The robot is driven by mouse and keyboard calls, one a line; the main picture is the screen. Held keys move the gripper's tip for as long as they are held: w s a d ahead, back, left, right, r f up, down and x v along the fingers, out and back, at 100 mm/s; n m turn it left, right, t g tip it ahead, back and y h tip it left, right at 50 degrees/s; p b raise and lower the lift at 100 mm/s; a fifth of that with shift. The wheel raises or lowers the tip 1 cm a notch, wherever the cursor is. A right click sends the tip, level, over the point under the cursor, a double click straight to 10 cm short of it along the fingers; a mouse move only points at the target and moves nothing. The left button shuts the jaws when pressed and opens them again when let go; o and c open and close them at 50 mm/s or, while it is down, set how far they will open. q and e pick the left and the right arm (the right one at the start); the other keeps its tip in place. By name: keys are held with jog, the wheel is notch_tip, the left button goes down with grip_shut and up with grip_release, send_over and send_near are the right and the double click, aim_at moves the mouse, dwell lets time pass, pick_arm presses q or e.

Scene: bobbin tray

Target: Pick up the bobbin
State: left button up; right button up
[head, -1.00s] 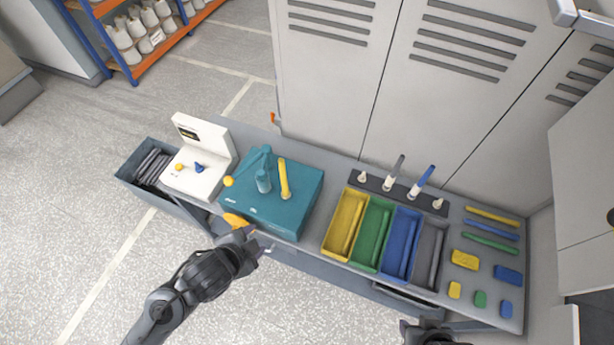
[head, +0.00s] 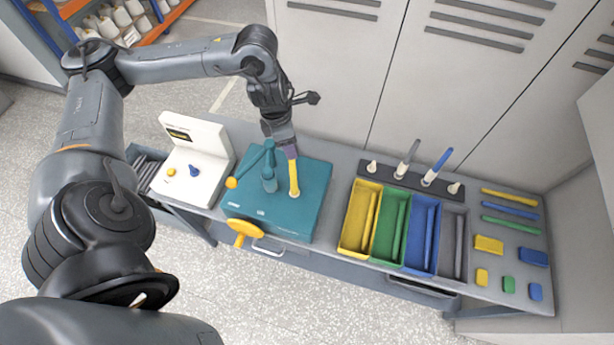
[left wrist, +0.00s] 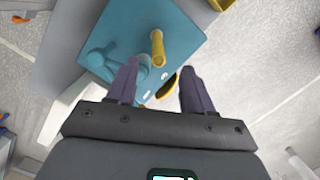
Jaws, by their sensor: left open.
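A long yellow bobbin (head: 294,178) stands upright on the teal machine box (head: 312,215). It also shows in the left wrist view (left wrist: 157,48), just beyond the fingertips and lined up with the gap between them. My left gripper (head: 291,153) is at the top end of the bobbin in the head view. Its two purple-grey fingers are apart in the left wrist view (left wrist: 160,68), and nothing is clearly held between them. I cannot tell whether a finger touches the bobbin. My right gripper is not in view.
A teal lever arm (head: 268,172) stands close left of the bobbin. A yellow handwheel (head: 243,232) is at the box front. A white device (head: 195,160) stands left, and coloured bins (head: 357,216) with a peg rack (head: 408,176) stand right. Lockers rise behind the bench.

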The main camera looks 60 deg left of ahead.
aim_at(293, 163)
pick_arm(q)
jog(key=f, duration=0.1)
jog(key=f+b, duration=0.1)
jog(key=f, duration=0.2)
jog(key=shift+w+f+b, duration=0.25)
jog(key=shift+f+b, duration=0.05)
jog(key=shift+f, duration=0.1)
jog(key=shift+d+f+p, duration=0.1)
jog(key=shift+f+p, duration=0.55)
jog(key=shift+f, duration=2.15)
jog(key=shift+c, duration=0.4)
jog(key=shift+w, duration=0.1)
grip_shut()
